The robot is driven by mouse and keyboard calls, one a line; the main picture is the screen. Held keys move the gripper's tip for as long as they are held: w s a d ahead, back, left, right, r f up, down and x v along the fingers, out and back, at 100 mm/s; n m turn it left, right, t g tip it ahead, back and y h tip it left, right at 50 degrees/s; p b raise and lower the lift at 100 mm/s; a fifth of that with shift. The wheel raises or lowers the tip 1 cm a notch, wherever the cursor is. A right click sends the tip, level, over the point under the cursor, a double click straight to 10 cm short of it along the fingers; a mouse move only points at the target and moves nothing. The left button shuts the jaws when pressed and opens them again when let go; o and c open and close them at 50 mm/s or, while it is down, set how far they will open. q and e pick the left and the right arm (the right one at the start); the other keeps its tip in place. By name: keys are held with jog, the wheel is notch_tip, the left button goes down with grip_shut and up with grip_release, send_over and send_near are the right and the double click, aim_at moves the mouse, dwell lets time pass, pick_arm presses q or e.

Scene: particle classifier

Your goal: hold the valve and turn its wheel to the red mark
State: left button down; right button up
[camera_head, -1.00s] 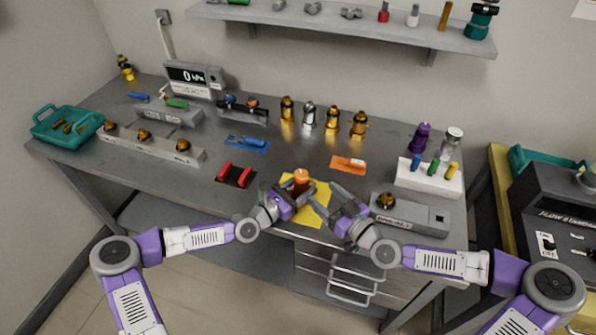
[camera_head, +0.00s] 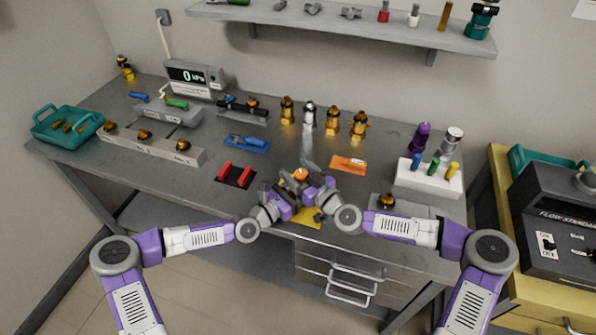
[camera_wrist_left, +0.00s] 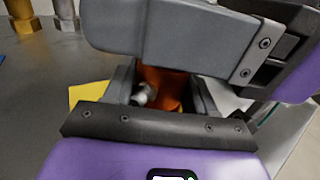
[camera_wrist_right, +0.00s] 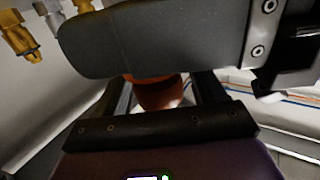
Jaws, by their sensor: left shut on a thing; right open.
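The valve's orange-red wheel (camera_head: 300,174) shows between my two grippers, above a yellow mat (camera_head: 306,217) at the front of the bench. My left gripper (camera_head: 289,193) is shut on the valve body, whose orange and silver parts show between its jaws in the left wrist view (camera_wrist_left: 165,88). My right gripper (camera_head: 308,179) is open, with its fingers close around the wheel. In the right wrist view the orange wheel (camera_wrist_right: 153,90) sits between the fingers, partly hidden by my gripper. The red mark cannot be made out.
A red holder (camera_head: 236,175) on a black mat stands left of the grippers. An orange mat (camera_head: 348,163) lies behind to the right. Several brass fittings (camera_head: 331,122) stand further back. A white block (camera_head: 430,180) with coloured pegs is at the right.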

jog(key=shift+c, duration=0.5)
jog(key=c, duration=0.9)
jog(key=shift+a+m+t+h, duration=0.1)
jog(key=shift+m+t+h, duration=0.3)
jog(key=shift+h, duration=0.1)
jog(key=shift+m+t+h, duration=0.7)
jog(key=shift+m+h, duration=0.2)
jog(key=shift+h, duration=0.3)
jog(key=shift+w+d+m+t+h, duration=0.15)
jog(key=shift+m+t+h, duration=0.15)
jog(key=shift+m+h, duration=0.4)
jog(key=shift+s+d+m+t+h, duration=0.1)
jog(key=shift+m+t+h, duration=0.3)
jog(key=shift+h, duration=0.55)
jog(key=shift+w+d+m+t+h, duration=0.1)
jog(key=shift+d+m+t+h, duration=0.1)
jog(key=shift+m+h, duration=0.55)
jog(key=shift+h, duration=0.3)
jog(key=o, duration=1)
